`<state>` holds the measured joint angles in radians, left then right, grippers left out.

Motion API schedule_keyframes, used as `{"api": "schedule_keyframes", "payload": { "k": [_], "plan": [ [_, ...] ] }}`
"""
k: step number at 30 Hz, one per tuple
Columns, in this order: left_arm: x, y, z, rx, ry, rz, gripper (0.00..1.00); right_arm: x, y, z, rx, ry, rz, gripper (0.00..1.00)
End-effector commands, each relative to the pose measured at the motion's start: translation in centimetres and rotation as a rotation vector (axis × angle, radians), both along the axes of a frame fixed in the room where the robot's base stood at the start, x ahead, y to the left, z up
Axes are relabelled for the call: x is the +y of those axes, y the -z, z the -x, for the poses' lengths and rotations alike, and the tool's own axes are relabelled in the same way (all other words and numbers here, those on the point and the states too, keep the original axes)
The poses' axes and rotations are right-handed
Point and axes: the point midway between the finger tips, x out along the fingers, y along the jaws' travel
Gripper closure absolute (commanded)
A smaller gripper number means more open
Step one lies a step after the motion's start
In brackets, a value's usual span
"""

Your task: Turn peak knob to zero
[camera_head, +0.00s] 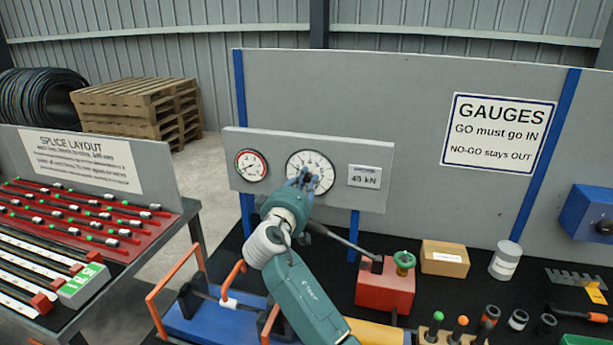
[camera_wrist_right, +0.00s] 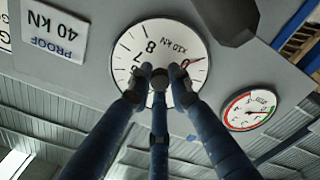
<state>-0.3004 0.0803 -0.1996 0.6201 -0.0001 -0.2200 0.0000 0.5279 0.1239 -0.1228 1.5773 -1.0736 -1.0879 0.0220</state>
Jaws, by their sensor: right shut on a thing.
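The large white dial gauge (camera_head: 316,161) is mounted on a grey panel; it also shows, upside down, in the right wrist view (camera_wrist_right: 150,37). My right gripper (camera_head: 303,177) reaches up to the dial's face. In the right wrist view its blue fingers (camera_wrist_right: 160,80) are closed around the small dark peak knob (camera_wrist_right: 159,77) at the dial's centre. A red pointer (camera_wrist_right: 195,62) sticks out beside the fingers toward the scale's edge. The fingers hide most of the knob and part of the scale, so I cannot read the exact value. My left gripper is not in view.
A smaller gauge (camera_head: 251,165) and a "40 kN" label (camera_head: 364,176) flank the dial. Below stand a red pump block (camera_head: 385,290) with a green knob, a cardboard box (camera_head: 444,259) and a white jar (camera_head: 505,260). Orange handles (camera_head: 175,290) rise at the lower left.

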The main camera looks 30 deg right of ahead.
Motion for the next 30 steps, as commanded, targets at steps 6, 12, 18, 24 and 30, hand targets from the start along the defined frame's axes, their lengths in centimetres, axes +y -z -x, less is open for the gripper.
{"api": "schedule_keyframes", "payload": {
  "k": [6,12,18,24,30],
  "plan": [
    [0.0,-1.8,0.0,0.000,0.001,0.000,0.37,0.2,-0.9,-0.2,0.149,-0.007,0.141,1.00],
    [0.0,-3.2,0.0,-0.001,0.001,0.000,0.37,0.2,-0.8,-0.2,0.294,-0.006,0.265,1.00],
    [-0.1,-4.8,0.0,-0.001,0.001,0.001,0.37,0.2,-0.8,-0.2,0.439,-0.006,0.388,1.00],
    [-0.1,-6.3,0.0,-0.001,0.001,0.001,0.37,0.3,-0.7,-0.2,0.581,-0.007,0.509,1.00],
    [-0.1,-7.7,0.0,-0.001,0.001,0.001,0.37,0.3,-0.5,-0.2,0.703,-0.007,0.611,1.00]
  ]
}}
